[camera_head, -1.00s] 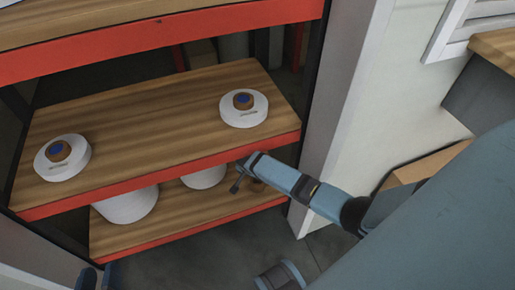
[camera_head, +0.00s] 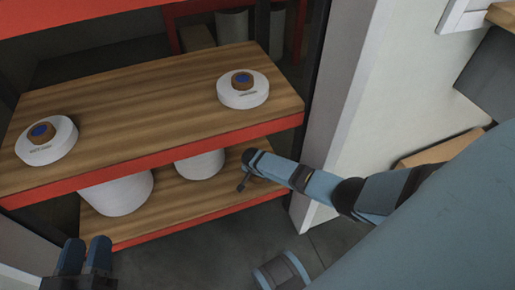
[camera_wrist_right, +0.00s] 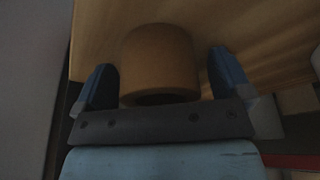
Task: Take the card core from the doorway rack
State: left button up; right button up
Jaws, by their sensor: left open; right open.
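The card core (camera_wrist_right: 160,62), a plain brown cylinder, stands on a wooden shelf board in the right wrist view. My right gripper (camera_wrist_right: 160,75) is open, with one finger on each side of the core and not shut on it. In the head view my right arm reaches in at the lower shelf (camera_head: 190,203) of the doorway rack (camera_head: 150,165), and the core cannot be made out behind it. My left gripper (camera_head: 84,255) is open and empty at the bottom left, in front of the rack.
Two white reels with brown and blue centres, one left (camera_head: 46,141) and one right (camera_head: 243,90), sit on the middle shelf. Two white drums, a larger (camera_head: 116,193) and a smaller (camera_head: 200,165), stand on the lower shelf. A pale door post (camera_head: 335,110) rises right of the rack.

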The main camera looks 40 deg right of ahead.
jog(key=c, duration=1)
jog(key=shift+r, duration=0.1)
